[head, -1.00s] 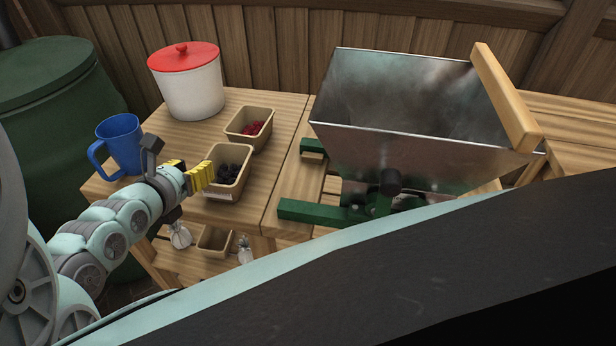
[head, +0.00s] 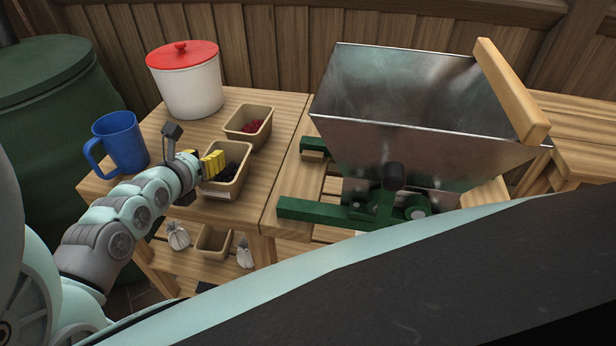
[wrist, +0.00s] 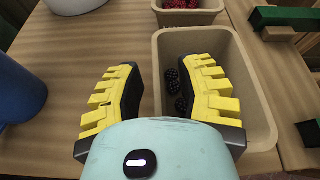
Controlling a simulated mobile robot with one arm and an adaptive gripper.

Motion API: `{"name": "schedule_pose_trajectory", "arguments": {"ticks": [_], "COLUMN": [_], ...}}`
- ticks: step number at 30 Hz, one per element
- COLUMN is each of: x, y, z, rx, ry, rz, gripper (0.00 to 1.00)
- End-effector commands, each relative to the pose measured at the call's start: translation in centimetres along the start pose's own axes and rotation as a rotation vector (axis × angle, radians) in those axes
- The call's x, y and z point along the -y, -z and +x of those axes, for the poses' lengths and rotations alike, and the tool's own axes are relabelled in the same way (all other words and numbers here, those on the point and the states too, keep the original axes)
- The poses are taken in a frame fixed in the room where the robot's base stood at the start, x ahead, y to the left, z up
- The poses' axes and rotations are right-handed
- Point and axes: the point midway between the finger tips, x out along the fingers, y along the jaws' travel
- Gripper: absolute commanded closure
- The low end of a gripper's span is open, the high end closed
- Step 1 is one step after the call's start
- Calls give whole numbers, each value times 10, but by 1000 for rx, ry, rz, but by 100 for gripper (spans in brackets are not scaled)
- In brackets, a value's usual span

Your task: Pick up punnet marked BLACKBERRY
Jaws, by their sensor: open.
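A tan punnet of dark berries (head: 240,185) stands near the front of the wooden table, with a pale label on its front side that is too small to read. It also shows in the wrist view (wrist: 256,95), where several blackberries lie inside it. My gripper (head: 212,164) is at its left side. In the wrist view the yellow fingers of my gripper (wrist: 160,95) are spread apart. The right finger is over the inside of the punnet and the left finger is outside, so the punnet's left wall lies between them. I cannot tell whether either finger touches it.
A punnet of red berries (head: 248,125) stands just behind. A blue mug (head: 122,143) is at the left, and a white pot with a red lid (head: 188,85) is at the back. A metal hopper (head: 410,110) on a green frame stands at the right.

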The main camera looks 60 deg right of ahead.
Motion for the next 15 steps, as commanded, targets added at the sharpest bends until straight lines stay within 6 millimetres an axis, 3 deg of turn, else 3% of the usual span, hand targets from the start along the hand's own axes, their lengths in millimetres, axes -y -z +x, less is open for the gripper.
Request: {"name": "schedule_pose_trajectory", "arguments": {"ticks": [2,13,15], "x": [1,1,0], "y": [0,0,0], "z": [0,0,0], "rx": [0,-1,-1], "ry": [3,1,1], "rz": [1,0,0], "gripper": [62,100,100]}}
